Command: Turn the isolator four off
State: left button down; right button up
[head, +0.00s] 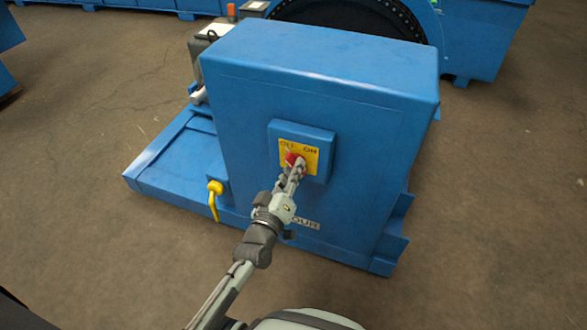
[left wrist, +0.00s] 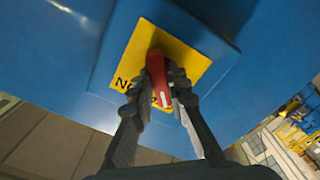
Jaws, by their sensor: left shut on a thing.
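The isolator is a blue box (head: 318,136) on the front of a large blue cabinet, with a yellow plate marked OFF at left and ON at right. Its red rotary handle (head: 291,159) sits on the plate (head: 312,160). My left gripper (head: 297,168) is shut on the red handle. In the left wrist view the fingers (left wrist: 160,90) stand on both sides of the red handle (left wrist: 157,72), over the yellow plate (left wrist: 190,62). The fingers hide part of the lettering. A label ending in "OUR" (head: 306,223) is partly hidden by my arm. My right gripper is not in view.
The blue cabinet (head: 230,110) stands on a blue base (head: 160,165) on a brown floor. A yellow lever (head: 214,198) sticks out left of my arm. A large dark wheel (head: 350,18) is behind the cabinet.

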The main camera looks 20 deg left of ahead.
pick_arm(q)
jog(key=shift+n, duration=0.4)
jog(key=c, duration=1.5)
grip_release()
